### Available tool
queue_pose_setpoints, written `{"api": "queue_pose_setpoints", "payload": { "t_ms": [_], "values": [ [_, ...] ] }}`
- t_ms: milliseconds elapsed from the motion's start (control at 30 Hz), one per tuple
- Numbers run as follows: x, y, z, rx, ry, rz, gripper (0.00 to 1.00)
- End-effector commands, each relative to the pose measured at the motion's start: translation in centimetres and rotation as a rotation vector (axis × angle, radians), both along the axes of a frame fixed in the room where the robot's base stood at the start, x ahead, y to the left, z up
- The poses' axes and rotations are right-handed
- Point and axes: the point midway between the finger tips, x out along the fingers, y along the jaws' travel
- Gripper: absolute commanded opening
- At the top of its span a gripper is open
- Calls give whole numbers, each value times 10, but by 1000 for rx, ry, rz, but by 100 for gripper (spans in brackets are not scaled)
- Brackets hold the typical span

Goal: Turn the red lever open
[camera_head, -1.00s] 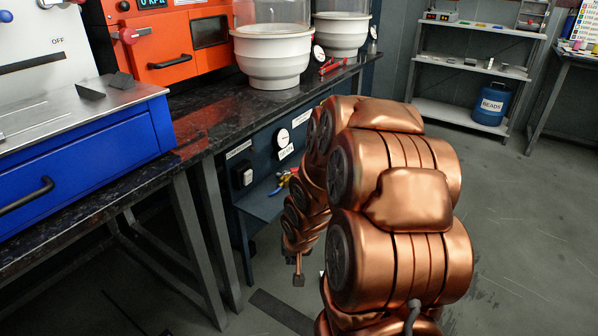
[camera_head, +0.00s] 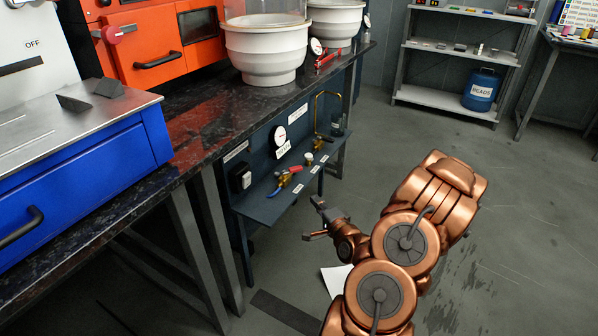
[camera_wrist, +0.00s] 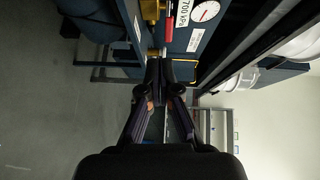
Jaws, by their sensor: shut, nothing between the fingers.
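The red lever (camera_head: 291,171) sits on a brass valve on the dark blue panel shelf under the bench. It also shows in the wrist view as a red bar (camera_wrist: 169,26) at the top, beside a brass fitting (camera_wrist: 151,10). My gripper (camera_head: 316,203) is shut and empty, below and right of the lever in the head view, apart from it. In the wrist view my fingertips (camera_wrist: 163,66) point toward the panel, with the lever beyond them. A smaller brass fitting (camera_wrist: 154,52) lies just past the tips.
A blue-handled valve (camera_head: 272,192) is beside the red lever. A pressure gauge (camera_head: 279,136) is above, and another brass valve (camera_head: 317,158) is to the right. The black bench top (camera_head: 215,118) overhangs the panel. Open floor lies on the right.

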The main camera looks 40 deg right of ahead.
Motion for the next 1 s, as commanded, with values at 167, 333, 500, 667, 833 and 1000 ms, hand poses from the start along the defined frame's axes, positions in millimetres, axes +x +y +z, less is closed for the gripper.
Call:
{"api": "queue_pose_setpoints", "payload": {
  "t_ms": [167,333,500,667,833,1000],
  "values": [
    [-10,-11,7,34,-76,-43,0],
    [-7,-12,4,36,-79,-41,0],
    [0,-14,3,33,-77,-38,0],
    [6,-16,2,35,-76,-36,0],
    [11,-18,4,31,-77,-39,0],
    [19,-21,2,34,-72,-38,0]
  ]
}}
